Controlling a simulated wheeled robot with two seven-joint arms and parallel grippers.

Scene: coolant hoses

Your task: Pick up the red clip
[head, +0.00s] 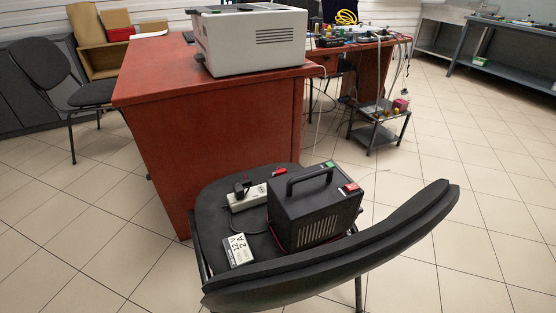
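I cannot make out a red clip for certain. Another small red part (350,187) sits on top of the black box (316,208), which has a handle and vents. A thin red line, perhaps a cable, runs along the base of the box. Neither of my grippers is in view.
The black chair (335,254) stands in front, its backrest nearest me. A white power strip (248,197) and a small labelled box (239,251) lie on its seat. Behind are a red desk (205,130) with a white machine (250,40) and a small cart (376,134). Tiled floor is clear at right.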

